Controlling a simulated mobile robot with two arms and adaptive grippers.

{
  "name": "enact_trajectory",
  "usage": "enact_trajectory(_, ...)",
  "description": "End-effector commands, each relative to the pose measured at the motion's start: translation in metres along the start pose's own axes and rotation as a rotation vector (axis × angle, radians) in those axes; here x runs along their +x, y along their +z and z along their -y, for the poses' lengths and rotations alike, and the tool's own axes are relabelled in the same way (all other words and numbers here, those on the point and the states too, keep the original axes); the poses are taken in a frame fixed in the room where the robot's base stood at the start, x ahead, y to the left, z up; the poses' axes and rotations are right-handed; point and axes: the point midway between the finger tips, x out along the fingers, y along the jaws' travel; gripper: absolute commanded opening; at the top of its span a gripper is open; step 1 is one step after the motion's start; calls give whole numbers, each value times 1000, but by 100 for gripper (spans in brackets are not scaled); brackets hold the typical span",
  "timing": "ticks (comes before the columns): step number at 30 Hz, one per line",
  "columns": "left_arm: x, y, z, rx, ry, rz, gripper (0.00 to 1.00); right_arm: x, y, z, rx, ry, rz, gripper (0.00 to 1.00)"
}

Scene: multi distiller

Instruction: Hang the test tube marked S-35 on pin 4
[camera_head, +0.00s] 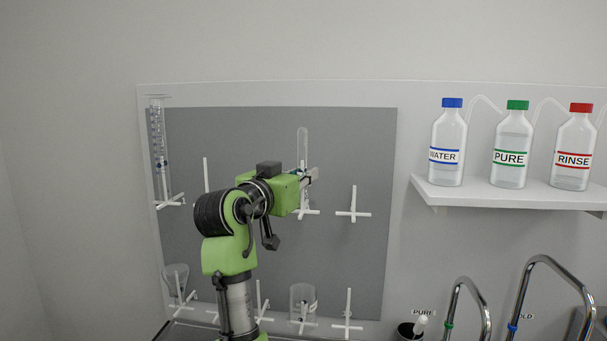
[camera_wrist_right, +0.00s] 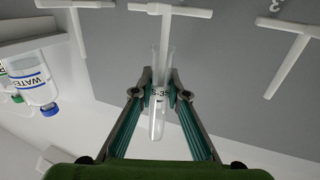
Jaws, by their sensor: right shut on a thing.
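The test tube (camera_wrist_right: 157,127) is clear, with a white label that reads "S-3" and is partly cut off. My right gripper (camera_wrist_right: 158,94) is shut on it around the label. In the head view the tube (camera_head: 303,140) stands upright with its rounded end up, in front of the grey board (camera_head: 350,150). A white pin (camera_head: 307,211) is just below my right gripper (camera_head: 306,178). In the wrist view this pin's shaft (camera_wrist_right: 166,35) runs into the outline of the tube's open end; whether it is inside or behind is unclear. Its number is not readable. My left gripper is not in view.
An empty pin (camera_head: 353,213) is to the right and another (camera_head: 205,175) to the left. A graduated glass tube (camera_head: 158,140) hangs far left. Glassware (camera_head: 176,279) and a beaker (camera_head: 298,296) hang on the lower row. Bottles stand on a shelf (camera_head: 500,194) at right.

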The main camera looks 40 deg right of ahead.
Motion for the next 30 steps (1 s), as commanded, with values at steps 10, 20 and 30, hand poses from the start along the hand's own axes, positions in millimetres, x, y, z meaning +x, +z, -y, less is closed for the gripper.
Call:
enact_trajectory(10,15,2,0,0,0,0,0,0,20,0,1,0,0,0)
enact_trajectory(20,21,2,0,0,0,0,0,0,27,0,1,0,0,0)
enact_trajectory(30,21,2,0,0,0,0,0,0,27,0,1,0,0,34)
